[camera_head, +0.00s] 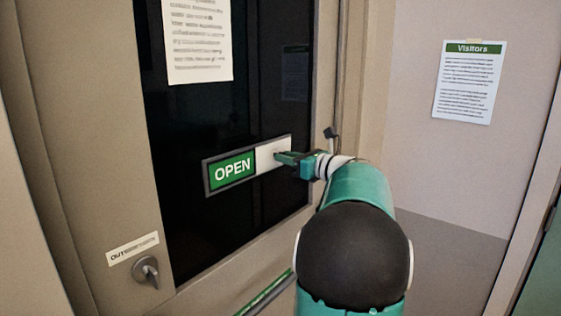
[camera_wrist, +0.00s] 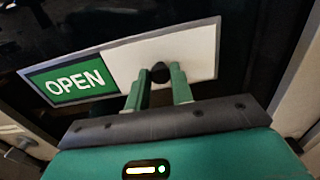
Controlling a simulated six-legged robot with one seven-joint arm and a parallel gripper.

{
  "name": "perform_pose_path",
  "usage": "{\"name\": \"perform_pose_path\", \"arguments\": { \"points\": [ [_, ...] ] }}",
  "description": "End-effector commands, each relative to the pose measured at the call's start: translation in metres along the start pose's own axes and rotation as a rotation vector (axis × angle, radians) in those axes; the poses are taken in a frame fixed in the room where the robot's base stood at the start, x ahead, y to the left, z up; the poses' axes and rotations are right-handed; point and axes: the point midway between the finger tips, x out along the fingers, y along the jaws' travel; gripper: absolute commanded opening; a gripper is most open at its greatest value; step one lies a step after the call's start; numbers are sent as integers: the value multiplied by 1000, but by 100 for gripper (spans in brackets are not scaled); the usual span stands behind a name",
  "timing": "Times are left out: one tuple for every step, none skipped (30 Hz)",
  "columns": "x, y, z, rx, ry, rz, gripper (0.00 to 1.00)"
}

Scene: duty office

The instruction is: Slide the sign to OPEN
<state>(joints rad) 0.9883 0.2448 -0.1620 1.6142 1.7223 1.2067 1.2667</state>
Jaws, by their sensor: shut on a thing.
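The sliding sign (camera_head: 232,171) is mounted on the dark glass of the door. Its left part shows a green panel reading OPEN, and its right part is covered by a white slider (camera_head: 268,156). The sign's OPEN panel also shows in the wrist view (camera_wrist: 72,82). My gripper (camera_head: 281,157) is at the white slider. In the wrist view, my gripper (camera_wrist: 160,82) has its two green fingers shut on the small dark knob (camera_wrist: 160,70) on the slider (camera_wrist: 192,52). The knob is mostly hidden in the head view.
A printed notice (camera_head: 198,40) hangs on the glass above the sign. A lock knob (camera_head: 146,271) with a label sits at lower left. A Visitors sheet (camera_head: 468,82) is on the right wall. A green-edged bar (camera_head: 266,294) lies below the glass.

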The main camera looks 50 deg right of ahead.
Motion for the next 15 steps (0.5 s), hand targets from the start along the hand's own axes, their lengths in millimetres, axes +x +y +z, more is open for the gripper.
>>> {"name": "perform_pose_path", "arguments": {
  "points": [
    [-2, -4, 0, -1, 0, -8, 0],
    [-2, -4, 1, -1, 0, -8, 0],
    [-2, -4, 1, -1, -1, -9, 0],
    [-2, -4, 1, -1, -1, -10, 0],
    [-2, -5, 1, -1, -1, -11, 0],
    [-2, -5, 1, -1, -1, -12, 0],
    [-2, -5, 1, -1, -1, -12, 0],
    [-2, -5, 1, -1, -2, -13, 0],
    [-2, -5, 1, -2, -2, -14, 0],
    [-3, -6, 1, -2, -2, -14, 27],
    [-3, -6, 2, -2, -2, -15, 33],
    [-3, -5, 1, -2, -2, -14, 41],
    [-2, -5, 1, -2, -1, -14, 44],
    [-2, -5, 1, -2, -1, -13, 44],
    [-2, -5, 1, -2, -1, -12, 44]
  ]
}}
